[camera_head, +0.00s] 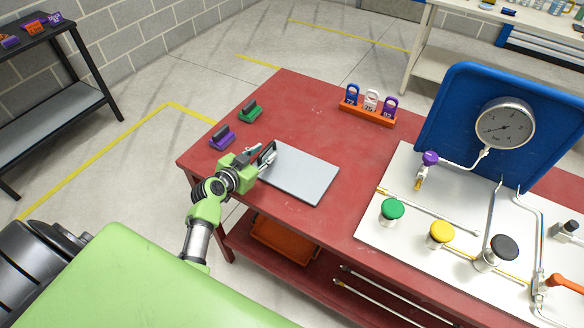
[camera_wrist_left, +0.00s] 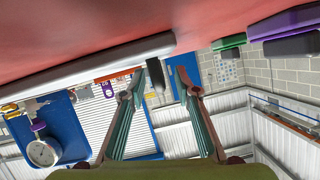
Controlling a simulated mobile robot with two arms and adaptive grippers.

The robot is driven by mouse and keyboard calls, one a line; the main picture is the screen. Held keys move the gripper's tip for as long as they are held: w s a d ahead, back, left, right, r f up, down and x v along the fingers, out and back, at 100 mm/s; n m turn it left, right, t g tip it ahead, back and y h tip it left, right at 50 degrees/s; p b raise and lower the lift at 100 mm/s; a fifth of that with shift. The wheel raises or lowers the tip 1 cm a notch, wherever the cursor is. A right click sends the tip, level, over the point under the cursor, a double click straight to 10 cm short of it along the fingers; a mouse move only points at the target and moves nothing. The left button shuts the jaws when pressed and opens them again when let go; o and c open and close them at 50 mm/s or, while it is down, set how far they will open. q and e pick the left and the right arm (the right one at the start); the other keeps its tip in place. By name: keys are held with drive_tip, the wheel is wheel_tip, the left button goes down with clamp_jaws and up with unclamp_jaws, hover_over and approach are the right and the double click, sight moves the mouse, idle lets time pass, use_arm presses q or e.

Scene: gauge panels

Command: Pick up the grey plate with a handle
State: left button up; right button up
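The grey plate (camera_head: 300,172) lies flat on the red table near its front left edge. Its dark upright handle (camera_head: 266,151) is at the plate's left side. In the left wrist view, which is upside down, the plate's edge (camera_wrist_left: 95,62) runs along the tabletop. My left gripper (camera_head: 263,162) is at the handle. In the wrist view its fingers (camera_wrist_left: 160,88) are spread wide, with the dark handle (camera_wrist_left: 156,74) between their tips and a gap on both sides. My right gripper is in neither view.
Purple (camera_head: 222,137) and green (camera_head: 250,110) handled blocks sit left of the plate on the red table (camera_head: 310,105). An orange rack (camera_head: 367,113) with numbered tags stands behind. To the right are a white panel (camera_head: 390,235) with coloured knobs and a blue gauge board (camera_head: 455,120).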

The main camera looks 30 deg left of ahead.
use_arm(q)
drive_tip(key=shift+c, duration=0.3)
clamp_jaws()
drive_tip(key=shift+r, duration=0.2)
